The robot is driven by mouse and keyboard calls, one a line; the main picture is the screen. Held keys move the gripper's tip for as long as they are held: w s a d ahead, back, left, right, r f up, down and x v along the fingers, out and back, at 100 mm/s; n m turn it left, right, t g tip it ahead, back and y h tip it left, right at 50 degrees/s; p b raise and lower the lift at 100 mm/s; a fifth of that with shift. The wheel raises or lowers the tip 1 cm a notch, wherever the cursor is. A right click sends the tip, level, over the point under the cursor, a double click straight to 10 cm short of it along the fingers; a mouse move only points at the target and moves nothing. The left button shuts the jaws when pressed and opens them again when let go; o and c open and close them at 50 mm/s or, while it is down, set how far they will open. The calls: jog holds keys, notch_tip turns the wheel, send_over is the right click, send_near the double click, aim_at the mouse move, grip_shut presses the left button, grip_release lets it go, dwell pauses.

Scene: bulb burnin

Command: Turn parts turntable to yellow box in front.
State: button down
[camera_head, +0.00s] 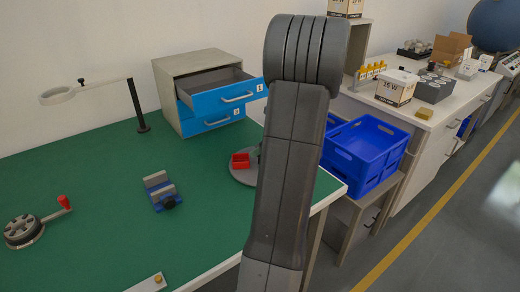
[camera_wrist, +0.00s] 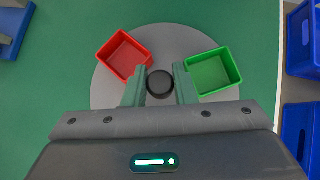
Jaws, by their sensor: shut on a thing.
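The parts turntable (camera_head: 239,177) is a grey disc on the green table top, partly hidden behind my arm. In the wrist view the turntable (camera_wrist: 175,38) carries a red box (camera_wrist: 125,53) at upper left and a green box (camera_wrist: 212,72) at right. The red box also shows in the head view (camera_head: 240,161). My gripper (camera_wrist: 159,68) is shut on the dark round knob (camera_wrist: 160,84) at the turntable's middle. No yellow box shows; my gripper body hides the lower part of the disc.
A blue vise (camera_head: 161,192) stands left of the turntable. A drawer cabinet (camera_head: 205,90) with an open drawer is behind it. Blue crates (camera_head: 365,150) stand off the table's right edge. A magnifier lamp (camera_head: 143,127) stands at the back left.

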jog(key=c, duration=1.5)
grip_release()
jog(key=shift+o, duration=0.2)
jog(key=p+v, duration=0.1)
jog(key=v, duration=1.2)
jog(key=shift+s+d+r, duration=0.15)
jog(key=shift+s+r, duration=0.05)
jog(key=shift+r, duration=0.1)
jog(key=b+x, duration=0.1)
jog(key=x, duration=1.3)
jog(key=shift+d, duration=0.1)
jog(key=shift+r, duration=0.1)
